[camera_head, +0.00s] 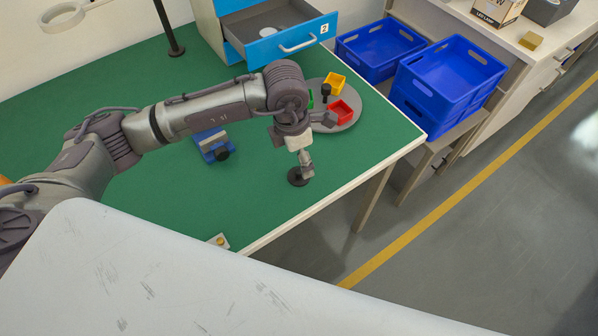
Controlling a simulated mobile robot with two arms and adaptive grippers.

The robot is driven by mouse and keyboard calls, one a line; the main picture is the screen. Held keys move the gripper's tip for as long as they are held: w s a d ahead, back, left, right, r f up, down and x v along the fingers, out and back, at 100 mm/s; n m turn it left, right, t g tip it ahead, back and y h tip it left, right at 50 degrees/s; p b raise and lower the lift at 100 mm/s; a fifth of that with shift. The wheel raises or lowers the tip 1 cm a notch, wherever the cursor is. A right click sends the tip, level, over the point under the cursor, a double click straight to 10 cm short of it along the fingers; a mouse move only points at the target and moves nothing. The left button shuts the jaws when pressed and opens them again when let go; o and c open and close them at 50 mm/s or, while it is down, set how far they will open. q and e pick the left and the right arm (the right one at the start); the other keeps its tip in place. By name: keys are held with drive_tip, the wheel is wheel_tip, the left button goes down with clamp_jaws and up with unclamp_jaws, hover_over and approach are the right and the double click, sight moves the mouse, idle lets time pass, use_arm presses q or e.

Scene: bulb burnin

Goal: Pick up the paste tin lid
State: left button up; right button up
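A small dark round piece (296,178), which may be the paste tin lid or the tin, is at the green bench mat near its front edge. My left gripper (305,170) points down right at it, its fingers overlapping the disc's right side in the picture. I cannot tell whether the fingers are closed on it or whether it is lifted. The fingers are too small to read as open or shut. My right gripper is not in view.
A round grey tray (350,100) holds a yellow bin (335,82) and a red bin (341,113). A blue vise (213,145) stands left. The blue drawer (283,40), marked 2, is open with a pale disc inside. Blue crates (440,85) stand right. The mat's left is mostly clear.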

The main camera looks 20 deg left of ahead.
sight(297, 172)
use_arm(q)
drive_tip(key=shift+s+a+f+p, duration=0.1)
drive_tip(key=shift+s+f+p, duration=0.15)
drive_tip(key=shift+f, duration=0.2)
drive_tip(key=shift+s+f+p, duration=0.1)
drive_tip(key=shift+f+p, duration=0.15)
drive_tip(key=shift+f, duration=0.2)
wheel_tip(297, 172, down, 2)
drive_tip(key=shift+s+f, duration=0.1)
drive_tip(key=shift+f, duration=0.15)
drive_tip(key=shift+f+p, duration=0.3)
drive_tip(key=shift+f, duration=0.2)
drive_tip(key=c, duration=0.8)
drive_tip(key=shift+c, duration=1)
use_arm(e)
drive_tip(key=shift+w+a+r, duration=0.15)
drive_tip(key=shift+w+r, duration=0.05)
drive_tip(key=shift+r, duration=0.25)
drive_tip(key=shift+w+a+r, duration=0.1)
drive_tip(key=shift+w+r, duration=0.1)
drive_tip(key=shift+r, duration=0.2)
use_arm(q)
drive_tip(key=c, duration=0.5)
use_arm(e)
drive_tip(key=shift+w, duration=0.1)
